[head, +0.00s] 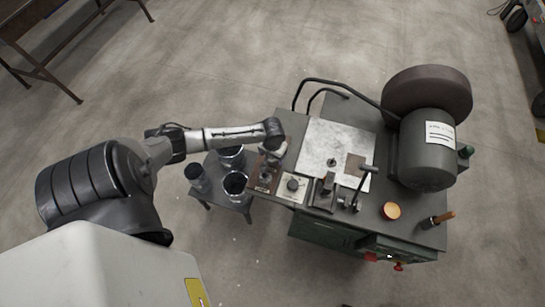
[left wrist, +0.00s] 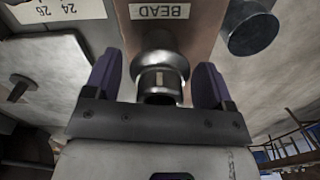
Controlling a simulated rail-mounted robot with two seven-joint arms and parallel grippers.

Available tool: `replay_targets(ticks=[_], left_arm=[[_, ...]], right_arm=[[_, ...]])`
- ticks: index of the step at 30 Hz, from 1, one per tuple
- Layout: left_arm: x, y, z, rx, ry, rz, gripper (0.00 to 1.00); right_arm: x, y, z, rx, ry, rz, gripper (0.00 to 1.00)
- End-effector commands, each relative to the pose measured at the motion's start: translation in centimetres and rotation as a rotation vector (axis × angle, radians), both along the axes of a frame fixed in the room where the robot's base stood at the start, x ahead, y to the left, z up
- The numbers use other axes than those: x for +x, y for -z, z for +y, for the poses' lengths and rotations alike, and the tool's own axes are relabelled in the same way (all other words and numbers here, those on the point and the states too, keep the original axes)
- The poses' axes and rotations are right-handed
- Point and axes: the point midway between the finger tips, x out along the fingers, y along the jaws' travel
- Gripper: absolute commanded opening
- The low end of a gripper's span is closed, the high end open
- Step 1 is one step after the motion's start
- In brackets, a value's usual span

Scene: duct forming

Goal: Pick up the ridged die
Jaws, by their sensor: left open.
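The ridged die (left wrist: 160,70) is a shiny metal piece with a raised ring. In the left wrist view it stands on a brown board (left wrist: 194,26) beside a label reading BEAD. My left gripper (left wrist: 158,84) is open, its two purple fingers on either side of the die, with visible gaps to both. In the head view the gripper (head: 274,149) is over the left end of the bench, and a small metal piece shows on the brown board (head: 257,187) just below it. I cannot tell which piece that is. My right gripper is not in view.
A plate with a black knob (head: 292,186) lies right of the board. A grey motor (head: 426,150) with a large dark wheel, a lever and an orange disc (head: 391,211) stand on the bench. Dark metal cups (head: 236,184) sit on a low stand to the left.

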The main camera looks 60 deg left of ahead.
Motion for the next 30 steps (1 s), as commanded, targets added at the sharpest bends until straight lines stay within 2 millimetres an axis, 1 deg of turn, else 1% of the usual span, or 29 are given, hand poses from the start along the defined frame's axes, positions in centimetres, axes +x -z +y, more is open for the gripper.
replay_targets(ticks=[1,4,12,14,30], left_arm=[[-0.02,0.58,-0.01,0.0,-0.001,0.001,0.77],[0.01,1.08,-0.01,0.001,0.0,-0.001,0.77],[-0.01,1.22,0.02,0.001,0.0,0.0,0.77],[-0.01,1.21,0.02,0.001,0.0,0.0,0.72],[-0.02,1.2,0.02,0.001,0.0,0.0,0.2]], right_arm=[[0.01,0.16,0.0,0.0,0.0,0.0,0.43],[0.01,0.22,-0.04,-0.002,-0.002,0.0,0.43],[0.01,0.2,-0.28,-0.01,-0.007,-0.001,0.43],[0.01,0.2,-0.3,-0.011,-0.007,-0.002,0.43],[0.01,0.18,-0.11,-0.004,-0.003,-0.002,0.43]])
